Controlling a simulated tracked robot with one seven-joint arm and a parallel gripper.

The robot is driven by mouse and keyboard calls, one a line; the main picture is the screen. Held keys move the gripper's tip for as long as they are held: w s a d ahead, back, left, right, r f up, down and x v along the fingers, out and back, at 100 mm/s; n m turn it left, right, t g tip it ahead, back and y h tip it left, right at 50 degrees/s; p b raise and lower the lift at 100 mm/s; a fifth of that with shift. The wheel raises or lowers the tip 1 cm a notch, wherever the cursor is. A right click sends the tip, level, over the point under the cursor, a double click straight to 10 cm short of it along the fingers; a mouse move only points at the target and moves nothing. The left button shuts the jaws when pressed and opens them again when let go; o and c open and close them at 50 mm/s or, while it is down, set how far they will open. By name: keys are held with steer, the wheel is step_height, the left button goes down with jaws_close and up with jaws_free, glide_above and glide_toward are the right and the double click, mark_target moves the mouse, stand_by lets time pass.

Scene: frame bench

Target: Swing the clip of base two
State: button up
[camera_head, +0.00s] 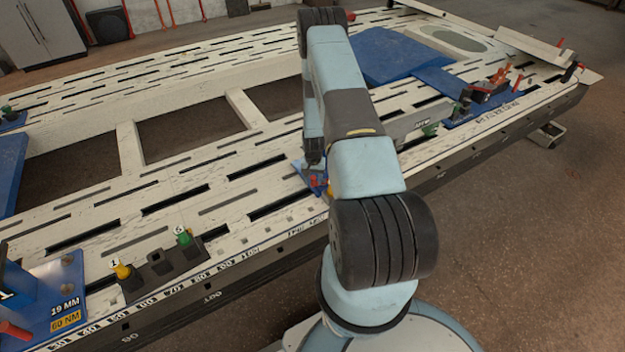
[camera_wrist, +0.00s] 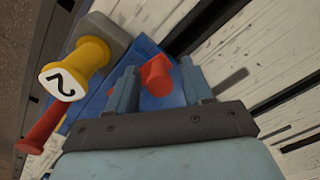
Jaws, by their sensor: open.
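Base two is blue (camera_wrist: 163,103), with a yellow knob (camera_wrist: 77,68) marked 2 beside it at the left of the wrist view. A red cylindrical part (camera_wrist: 157,76), probably the clip's handle, stands between the fingertips of my gripper (camera_wrist: 158,82). My gripper is open, with one finger on each side of this red part; I cannot tell if either touches it. A second red bar (camera_wrist: 42,128) slants out at lower left, below the yellow knob. In the head view, base two (camera_head: 311,176) is mostly hidden behind my arm.
The slotted bench top (camera_head: 230,205) surrounds the base. A black block (camera_head: 160,265) with yellow and green knobs sits at front left, beside a blue base (camera_head: 60,300) labelled 19 MM. Another blue base (camera_head: 480,108) with red levers stands at right. A blue plate (camera_head: 390,55) lies behind.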

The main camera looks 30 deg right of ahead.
steer(key=shift+c, duration=0.4)
jaws_close()
steer(key=shift+a, duration=0.2)
steer(key=shift+d, duration=0.15)
